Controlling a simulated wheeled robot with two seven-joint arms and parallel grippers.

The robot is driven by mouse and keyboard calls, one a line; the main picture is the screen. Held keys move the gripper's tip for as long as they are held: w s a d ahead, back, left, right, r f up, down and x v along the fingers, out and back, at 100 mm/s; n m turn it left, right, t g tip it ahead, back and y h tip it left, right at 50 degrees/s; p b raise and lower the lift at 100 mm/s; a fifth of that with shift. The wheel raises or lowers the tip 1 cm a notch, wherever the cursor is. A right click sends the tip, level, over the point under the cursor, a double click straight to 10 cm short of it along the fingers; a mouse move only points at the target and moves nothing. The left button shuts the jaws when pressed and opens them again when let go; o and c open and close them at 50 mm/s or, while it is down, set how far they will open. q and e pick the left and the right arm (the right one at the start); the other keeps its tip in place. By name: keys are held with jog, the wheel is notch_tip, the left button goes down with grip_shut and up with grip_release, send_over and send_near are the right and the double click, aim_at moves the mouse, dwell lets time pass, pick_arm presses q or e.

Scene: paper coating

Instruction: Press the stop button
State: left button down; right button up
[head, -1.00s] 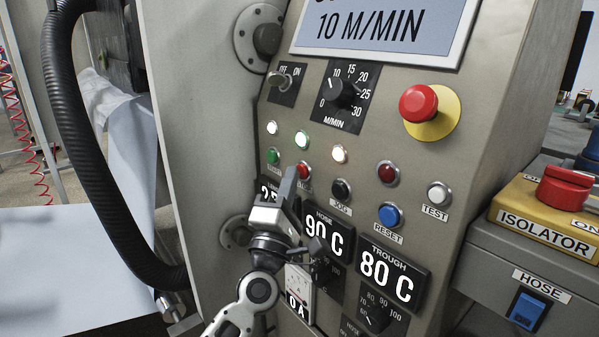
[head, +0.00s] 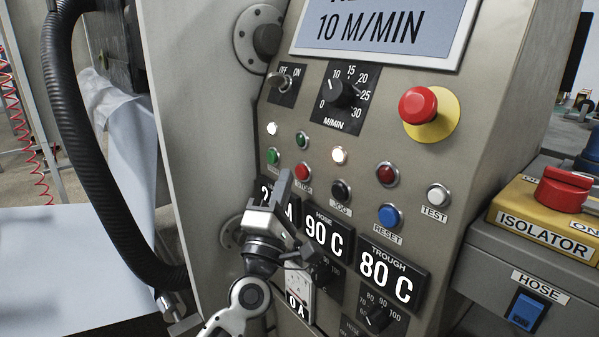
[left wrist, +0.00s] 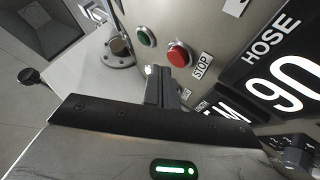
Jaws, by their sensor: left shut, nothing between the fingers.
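The red stop button (head: 302,170) sits on the slanted control panel, just right of a green button (head: 272,156). In the left wrist view the stop button (left wrist: 178,54) shows whole, with its STOP label beside it. My left gripper (head: 286,178) is shut and empty. In the head view its fingertips are just left of and below the stop button, partly over the STOP label. In the left wrist view the fingertips (left wrist: 160,72) are close below the button and appear apart from it. My right gripper is not in view.
A red emergency stop (head: 418,104) on a yellow base stands out at upper right of the panel. A speed dial (head: 342,94), a blue reset button (head: 389,215) and a black jog button (head: 341,191) are nearby. A black hose (head: 75,170) hangs at left.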

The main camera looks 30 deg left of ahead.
pick_arm(q)
jog(key=s, duration=0.1)
jog(key=s+a, duration=0.1)
jog(key=s, duration=0.1)
jog(key=s+a, duration=0.1)
jog(key=shift+s, duration=0.3)
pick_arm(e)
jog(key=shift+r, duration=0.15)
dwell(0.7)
